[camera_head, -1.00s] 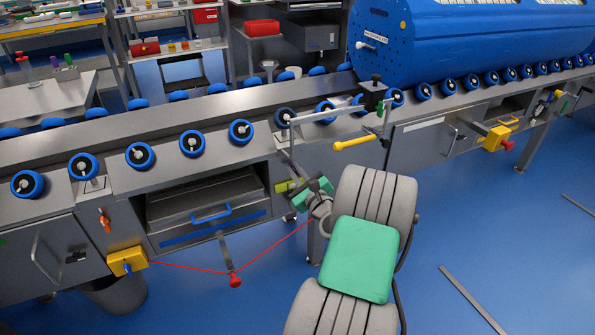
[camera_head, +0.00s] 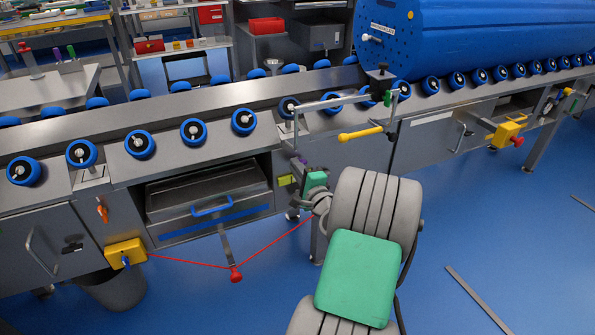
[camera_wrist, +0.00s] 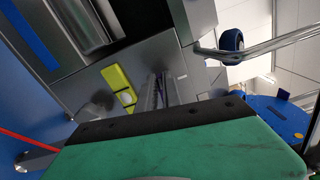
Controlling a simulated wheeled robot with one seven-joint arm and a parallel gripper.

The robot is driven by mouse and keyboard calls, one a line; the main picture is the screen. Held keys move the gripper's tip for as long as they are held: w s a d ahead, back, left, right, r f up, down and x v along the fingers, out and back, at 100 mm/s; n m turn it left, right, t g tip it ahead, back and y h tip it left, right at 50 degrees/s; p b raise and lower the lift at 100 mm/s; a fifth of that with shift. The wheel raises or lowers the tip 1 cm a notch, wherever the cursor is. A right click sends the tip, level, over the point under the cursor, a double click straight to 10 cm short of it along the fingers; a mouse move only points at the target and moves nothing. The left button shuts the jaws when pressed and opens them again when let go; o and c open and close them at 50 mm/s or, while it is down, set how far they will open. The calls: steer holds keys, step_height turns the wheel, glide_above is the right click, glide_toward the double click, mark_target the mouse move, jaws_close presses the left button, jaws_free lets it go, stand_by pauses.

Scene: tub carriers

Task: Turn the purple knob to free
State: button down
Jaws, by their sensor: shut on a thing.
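A small bit of the purple knob (camera_head: 303,161) shows at the front face of the steel roller bench, just above my green fingers. My gripper (camera_head: 309,178) is at the knob and shut on it. The fingers and wrist hide most of the knob, so its pointer position cannot be read. A yellow-green label plate (camera_wrist: 118,85) is on the bench face beside the gripper.
A yellow-handled lever (camera_head: 360,134) sticks out above my wrist. A blue drum (camera_head: 450,40) lies on the rollers at right. A red cord (camera_head: 190,260) runs low from a yellow box (camera_head: 125,252) towards my gripper.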

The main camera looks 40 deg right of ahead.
steer(key=shift+f+n+b, duration=0.2)
steer(key=shift+n+b, duration=0.25)
steer(key=shift+n, duration=0.45)
steer(key=c, duration=1.5)
jaws_free()
steer(key=shift+s, duration=0.1)
steer(key=p+v, duration=0.1)
steer(key=v, duration=0.6)
steer(key=shift+s+a+r, duration=0.1)
steer(key=shift+s+a, duration=0.1)
steer(key=shift+s, duration=0.15)
